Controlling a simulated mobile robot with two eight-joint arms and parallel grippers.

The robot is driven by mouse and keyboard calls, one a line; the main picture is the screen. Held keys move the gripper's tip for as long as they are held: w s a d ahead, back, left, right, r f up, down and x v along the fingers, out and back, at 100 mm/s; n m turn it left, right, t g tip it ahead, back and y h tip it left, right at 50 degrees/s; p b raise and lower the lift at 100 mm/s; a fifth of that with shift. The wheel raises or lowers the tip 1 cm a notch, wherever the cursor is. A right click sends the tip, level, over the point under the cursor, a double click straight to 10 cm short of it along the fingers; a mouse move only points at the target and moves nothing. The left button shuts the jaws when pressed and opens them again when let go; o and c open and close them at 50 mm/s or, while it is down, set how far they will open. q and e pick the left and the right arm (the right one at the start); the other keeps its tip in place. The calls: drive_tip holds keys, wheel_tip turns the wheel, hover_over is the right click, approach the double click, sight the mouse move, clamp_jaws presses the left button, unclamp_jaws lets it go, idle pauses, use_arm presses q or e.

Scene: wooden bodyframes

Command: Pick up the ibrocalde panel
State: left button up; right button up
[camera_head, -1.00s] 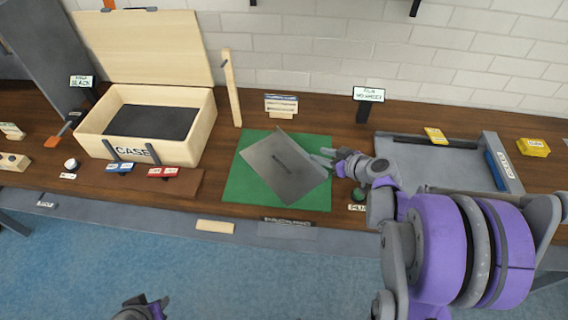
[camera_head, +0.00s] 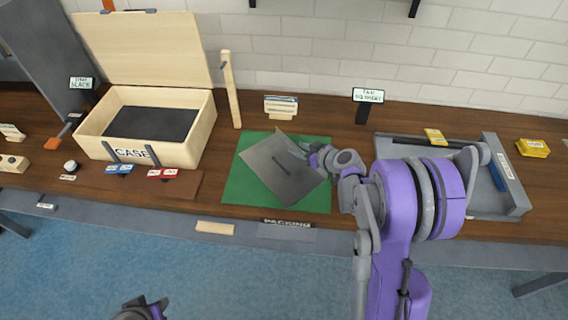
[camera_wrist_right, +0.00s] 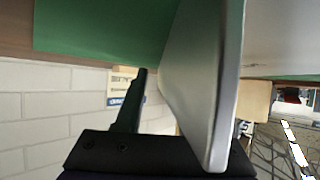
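The grey panel (camera_head: 283,178), which I take to be the ibrocalde panel, is turned at an angle over the green mat (camera_head: 240,190). My right gripper (camera_head: 305,153) is at its upper right edge, with one finger over its face. In the right wrist view the panel (camera_wrist_right: 200,80) shows nearly edge-on. One dark finger (camera_wrist_right: 130,105) is left of it with a gap between, and the other finger is hidden behind the panel. My left gripper (camera_head: 145,303) is low at the bottom edge, away from the table, with its fingers apart and empty.
An open wooden case (camera_head: 205,122) stands left of the mat, with an upright wooden post (camera_head: 232,90) between. A card holder (camera_head: 281,106) and a black sign (camera_head: 367,97) stand behind. A grey tray (camera_head: 515,205) is on the right.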

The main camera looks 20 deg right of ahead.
clamp_jaws()
idle(1.4)
